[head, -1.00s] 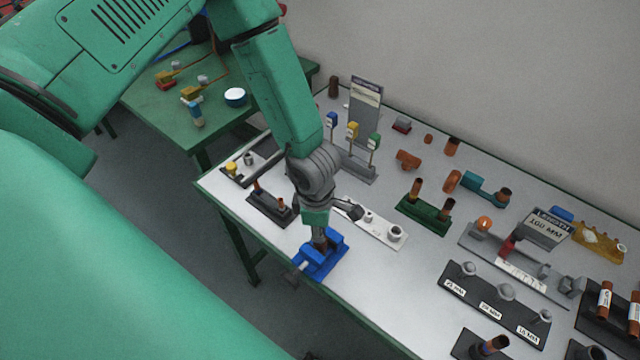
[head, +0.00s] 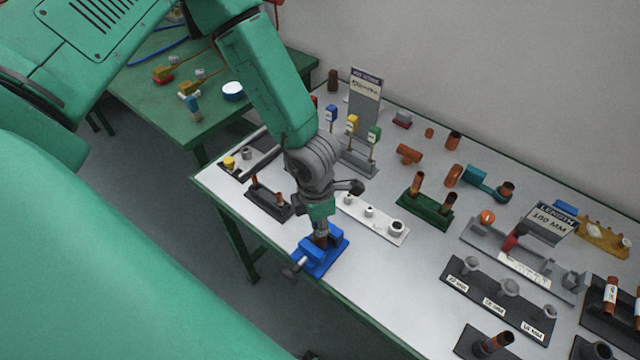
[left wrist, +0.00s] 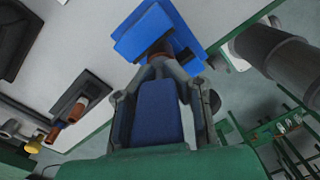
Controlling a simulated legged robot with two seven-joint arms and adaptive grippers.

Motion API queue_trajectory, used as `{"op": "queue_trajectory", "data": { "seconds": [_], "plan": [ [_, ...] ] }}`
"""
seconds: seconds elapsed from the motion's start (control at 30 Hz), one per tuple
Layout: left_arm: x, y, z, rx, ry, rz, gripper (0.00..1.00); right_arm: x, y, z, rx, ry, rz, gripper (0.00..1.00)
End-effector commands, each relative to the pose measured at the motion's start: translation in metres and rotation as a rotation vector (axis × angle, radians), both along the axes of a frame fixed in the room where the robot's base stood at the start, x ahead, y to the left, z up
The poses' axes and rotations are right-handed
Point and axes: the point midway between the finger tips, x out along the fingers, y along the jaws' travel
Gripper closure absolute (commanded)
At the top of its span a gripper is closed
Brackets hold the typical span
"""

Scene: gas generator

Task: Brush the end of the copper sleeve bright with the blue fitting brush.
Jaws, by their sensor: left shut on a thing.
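My left gripper (head: 320,212) is above the blue vise (head: 333,262), pointing down. In the left wrist view its fingers (left wrist: 162,95) are shut around a dark blue block (left wrist: 160,115), which looks like the handle of the blue fitting brush. A short brown, copper-coloured piece (left wrist: 159,51), apparently the copper sleeve's end, shows between the fingertips and the vise (left wrist: 150,28). The brush's bristles are hidden, so I cannot tell whether they touch the sleeve. My right gripper is not in view.
Behind my arm, a grey rack (head: 358,162) bears blue, yellow and green upright pieces. A white fitting strip (head: 375,222) and a green block with copper tubes (head: 425,212) stand right of the vise. A dark two-post holder (head: 268,202) is left. Bare tabletop lies right of the vise.

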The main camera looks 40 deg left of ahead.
Motion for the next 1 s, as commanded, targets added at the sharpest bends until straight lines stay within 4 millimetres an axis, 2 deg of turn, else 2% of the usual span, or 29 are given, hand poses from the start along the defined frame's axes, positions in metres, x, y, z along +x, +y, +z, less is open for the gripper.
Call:
{"op": "queue_trajectory", "data": {
  "seconds": [0.17,0.43,0.73,1.0],
  "plan": [
    [0.0,0.001,0.007,0.001,0.0,-0.001,1.0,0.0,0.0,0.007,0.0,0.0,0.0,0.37],
    [0.0,0.002,0.03,0.0,-0.001,-0.001,1.0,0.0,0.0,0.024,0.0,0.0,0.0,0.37],
    [0.001,0.003,0.049,0.0,-0.001,-0.002,1.0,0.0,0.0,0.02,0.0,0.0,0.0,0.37],
    [0.0,0.003,0.05,0.001,-0.001,-0.002,1.0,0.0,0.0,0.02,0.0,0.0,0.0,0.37]
  ]
}}
